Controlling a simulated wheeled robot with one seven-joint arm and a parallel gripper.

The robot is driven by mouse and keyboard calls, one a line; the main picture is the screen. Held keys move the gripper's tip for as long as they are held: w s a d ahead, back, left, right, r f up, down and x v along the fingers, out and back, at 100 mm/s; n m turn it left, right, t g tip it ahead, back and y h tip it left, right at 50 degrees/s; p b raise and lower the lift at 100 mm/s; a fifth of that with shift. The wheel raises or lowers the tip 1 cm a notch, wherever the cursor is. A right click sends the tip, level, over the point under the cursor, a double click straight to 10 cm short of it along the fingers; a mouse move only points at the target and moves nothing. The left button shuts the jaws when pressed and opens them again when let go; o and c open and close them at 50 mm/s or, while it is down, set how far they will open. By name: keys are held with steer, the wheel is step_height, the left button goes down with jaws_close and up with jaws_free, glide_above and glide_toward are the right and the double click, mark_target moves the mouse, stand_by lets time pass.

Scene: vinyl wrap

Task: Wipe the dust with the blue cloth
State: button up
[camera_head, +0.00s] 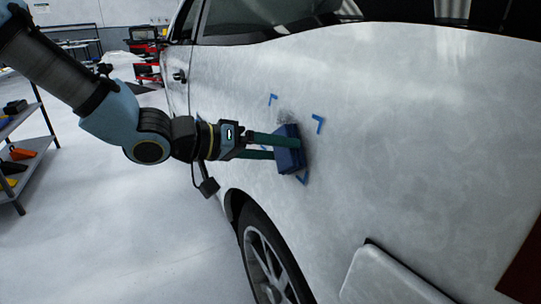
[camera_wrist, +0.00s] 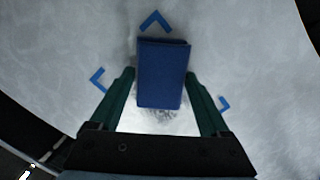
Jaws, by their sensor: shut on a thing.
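The blue cloth (camera_head: 290,150) is a dark blue block-shaped pad held against the white car panel (camera_head: 400,130). My gripper (camera_head: 274,147) is shut on it, with its long green fingers on either side. In the wrist view the cloth (camera_wrist: 162,75) sits between the fingertips of my gripper (camera_wrist: 162,78). A grey speckled dust patch (camera_head: 287,116) shows just above the cloth in the head view. In the wrist view the dust (camera_wrist: 158,115) shows at the cloth's lower edge; the part behind the cloth is hidden. Whether the cloth touches the panel is hard to tell.
Blue corner marks (camera_head: 318,124) on the panel frame the dusty area. The car's wheel (camera_head: 266,262) is below my gripper. A shelf with bins (camera_head: 22,153) stands at the left, and a red cart (camera_head: 146,55) is behind. The floor between is clear.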

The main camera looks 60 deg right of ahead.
steer(key=shift+s+a+f+b, duration=0.1)
steer(key=shift+s+a+b, duration=0.1)
steer(key=shift+s+b, duration=0.15)
